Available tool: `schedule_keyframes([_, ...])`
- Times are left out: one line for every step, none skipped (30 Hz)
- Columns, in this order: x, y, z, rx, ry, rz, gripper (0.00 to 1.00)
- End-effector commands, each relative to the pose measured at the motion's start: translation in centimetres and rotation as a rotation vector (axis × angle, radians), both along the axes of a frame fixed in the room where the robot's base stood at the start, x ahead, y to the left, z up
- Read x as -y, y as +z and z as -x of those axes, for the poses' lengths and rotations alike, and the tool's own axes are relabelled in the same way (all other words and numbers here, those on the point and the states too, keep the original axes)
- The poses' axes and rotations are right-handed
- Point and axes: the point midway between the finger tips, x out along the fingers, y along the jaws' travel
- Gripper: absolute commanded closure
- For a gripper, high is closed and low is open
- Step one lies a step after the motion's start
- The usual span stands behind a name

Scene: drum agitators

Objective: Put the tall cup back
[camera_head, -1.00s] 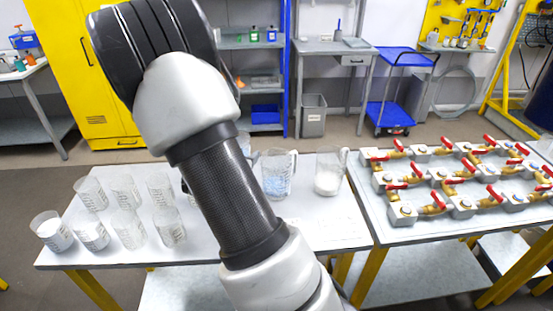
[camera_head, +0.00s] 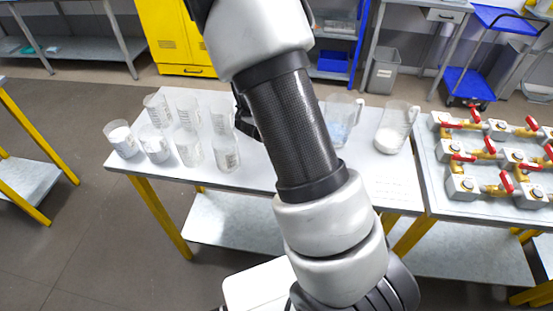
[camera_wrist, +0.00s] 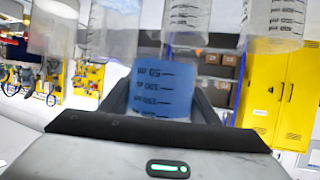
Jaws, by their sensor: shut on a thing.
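My gripper (camera_wrist: 165,72) is shut on a clear measuring cup (camera_wrist: 162,92) in the wrist view. The cup shows blue between the two dark fingers and has printed dark scale marks. The wrist picture is upside down. In the head view my arm hides most of the gripper; a dark part of it shows beside the back right cup (camera_head: 221,113) of the left group. I cannot tell there whether this is the held cup, nor whether the held cup touches the table.
Several clear measuring cups (camera_head: 188,148) stand close together on the white table (camera_head: 255,172), some with white contents. Two jugs with handles, one bluish (camera_head: 341,118) and one with white contents (camera_head: 393,130), stand right of my arm. Red-handled valves (camera_head: 487,150) fill the right table.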

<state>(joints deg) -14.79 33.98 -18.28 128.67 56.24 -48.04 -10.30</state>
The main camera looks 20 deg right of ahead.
Motion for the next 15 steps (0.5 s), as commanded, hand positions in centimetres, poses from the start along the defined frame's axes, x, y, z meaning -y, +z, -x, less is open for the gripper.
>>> schedule_keyframes([-1.4, -1.1, 0.1, -0.001, 0.008, 0.001, 0.77])
schedule_keyframes([-2.1, -1.4, 0.3, -0.001, 0.008, 0.001, 0.77])
schedule_keyframes([-3.1, -1.9, 0.6, -0.001, 0.009, 0.001, 0.77])
schedule_keyframes([-3.8, -2.2, 0.8, -0.001, 0.01, 0.001, 0.77])
schedule_keyframes([-4.5, -2.5, 1.1, -0.001, 0.01, 0.001, 0.77])
schedule_keyframes([-5.4, -2.9, 1.4, -0.001, 0.009, 0.001, 0.77])
schedule_keyframes([-6.0, -3.2, 1.7, -0.001, 0.011, 0.002, 0.77])
schedule_keyframes([-6.6, -3.5, 1.9, 0.0, 0.01, 0.002, 0.77])
schedule_keyframes([-7.4, -3.8, 2.3, -0.001, 0.008, 0.002, 0.77])
schedule_keyframes([-7.8, -4.0, 2.5, 0.0, 0.008, 0.003, 0.77])
schedule_keyframes([-8.3, -4.2, 2.8, 0.0, 0.007, 0.002, 0.77])
schedule_keyframes([-8.9, -4.4, 3.1, 0.0, 0.006, 0.003, 0.77])
schedule_keyframes([-9.2, -4.6, 3.3, 0.0, 0.006, 0.003, 0.77])
schedule_keyframes([-9.5, -4.7, 3.5, 0.001, 0.005, 0.003, 0.77])
schedule_keyframes([-9.9, -4.8, 3.7, 0.002, 0.004, 0.002, 0.77])
